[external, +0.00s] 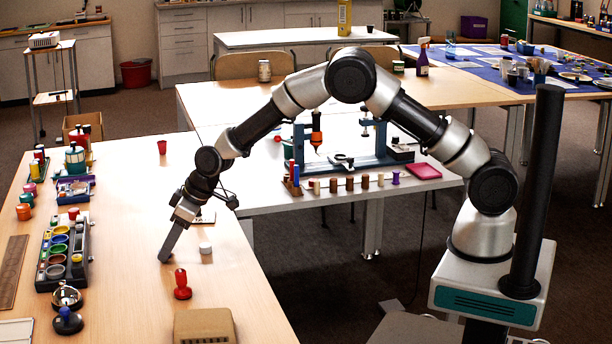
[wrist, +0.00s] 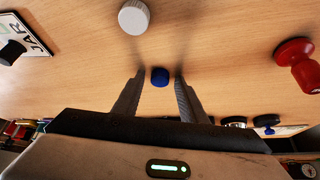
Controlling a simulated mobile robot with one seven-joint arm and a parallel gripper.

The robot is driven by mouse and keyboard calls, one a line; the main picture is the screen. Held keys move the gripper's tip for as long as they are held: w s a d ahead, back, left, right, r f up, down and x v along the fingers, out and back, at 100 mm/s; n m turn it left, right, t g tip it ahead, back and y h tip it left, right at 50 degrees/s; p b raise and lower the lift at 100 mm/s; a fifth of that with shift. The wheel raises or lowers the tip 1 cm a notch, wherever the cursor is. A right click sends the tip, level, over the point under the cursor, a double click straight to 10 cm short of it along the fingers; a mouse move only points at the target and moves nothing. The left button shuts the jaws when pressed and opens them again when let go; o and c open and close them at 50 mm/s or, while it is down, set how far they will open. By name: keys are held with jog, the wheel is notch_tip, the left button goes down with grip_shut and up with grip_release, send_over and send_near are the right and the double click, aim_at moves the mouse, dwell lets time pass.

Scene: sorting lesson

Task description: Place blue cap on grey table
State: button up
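A small round blue cap (wrist: 160,76) lies on the wooden table (external: 125,220). In the wrist view it sits between the tips of my two fingers, with a gap on each side. My gripper (external: 167,256) is open, pointing down at the wooden table. In the external view, the blue cap cannot be made out near my fingers. A light grey table (external: 262,182) stands to the right, beyond the wooden table's edge.
A white cap (external: 205,248) and a red stamp (external: 182,286) stand near my gripper. A tray of coloured cups (external: 83,250) is to the left.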

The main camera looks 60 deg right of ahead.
jog(key=shift+r+p, duration=0.2)
jog(key=shift+p, duration=0.1)
jog(key=p+v, duration=0.3)
jog(key=v, duration=1.4)
jog(key=shift+d+p, duration=0.25)
jog(key=shift+p, duration=0.05)
jog(key=s+d+r+m, duration=0.2)
jog(key=s+d+r, duration=0.8)
jog(key=s+r, duration=0.3)
jog(key=s+d+r, duration=0.1)
jog(key=s+d, duration=0.2)
jog(key=s, duration=0.4)
jog(key=s+d+r+m+h, duration=0.1)
jog(key=s+d, duration=0.2)
jog(key=s, duration=0.4)
jog(key=shift+r+m+h, duration=0.15)
jog(key=shift+m+h, duration=0.15)
jog(key=shift+o, duration=0.9)
jog(key=s+d+f+m, duration=0.1)
jog(key=s+d, duration=0.1)
jog(key=s, duration=0.5)
jog(key=shift+s+d+f+h, duration=0.3)
jog(key=shift+s+f+h, duration=0.05)
jog(key=shift+s+h, duration=0.05)
jog(key=shift+w, duration=0.1)
